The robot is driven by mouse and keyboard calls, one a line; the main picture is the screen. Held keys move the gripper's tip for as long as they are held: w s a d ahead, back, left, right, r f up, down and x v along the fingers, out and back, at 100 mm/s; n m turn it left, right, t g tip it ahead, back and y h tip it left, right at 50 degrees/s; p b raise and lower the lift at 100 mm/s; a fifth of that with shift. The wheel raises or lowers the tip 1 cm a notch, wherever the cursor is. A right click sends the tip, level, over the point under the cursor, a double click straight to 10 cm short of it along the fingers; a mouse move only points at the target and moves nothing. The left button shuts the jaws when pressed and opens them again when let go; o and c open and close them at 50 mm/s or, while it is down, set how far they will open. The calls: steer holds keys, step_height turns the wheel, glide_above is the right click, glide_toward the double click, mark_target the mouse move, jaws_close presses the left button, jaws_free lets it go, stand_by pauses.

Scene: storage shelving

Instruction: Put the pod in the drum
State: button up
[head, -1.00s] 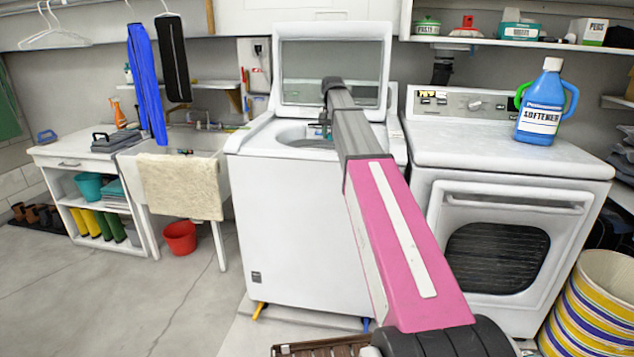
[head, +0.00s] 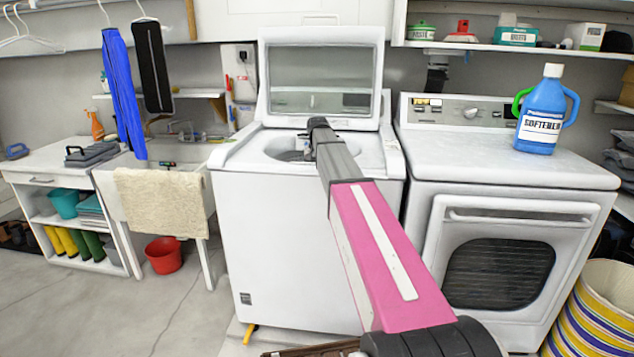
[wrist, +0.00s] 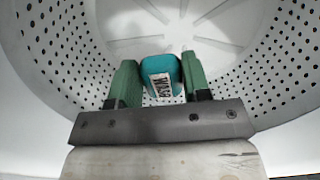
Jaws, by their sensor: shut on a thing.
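The pod (wrist: 160,72) is a small teal block with a white label marked "WASH", seen in the wrist view. My gripper (wrist: 157,85) is shut on it, with a green finger on each side. The perforated white wall of the drum (wrist: 55,60) surrounds the gripper and pod, and the drum's finned floor shows beyond them. In the head view the drum (head: 283,150) is the round opening in the top of the white washer (head: 300,235), whose lid stands open. My arm reaches into that opening; the pod is hidden there.
The raised lid (head: 320,75) stands behind the opening. A white dryer (head: 500,220) stands to the right, with a blue softener bottle (head: 541,115) on top. A sink with a towel (head: 163,200) is on the left. A striped basket (head: 595,310) stands at the lower right.

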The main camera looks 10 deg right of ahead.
steer(key=shift+f, duration=2.05)
steer(key=shift+f, duration=0.6)
steer(key=o, duration=1)
steer(key=shift+c, duration=0.2)
step_height(320, 180, up, 13)
steer(key=shift+r, duration=0.15)
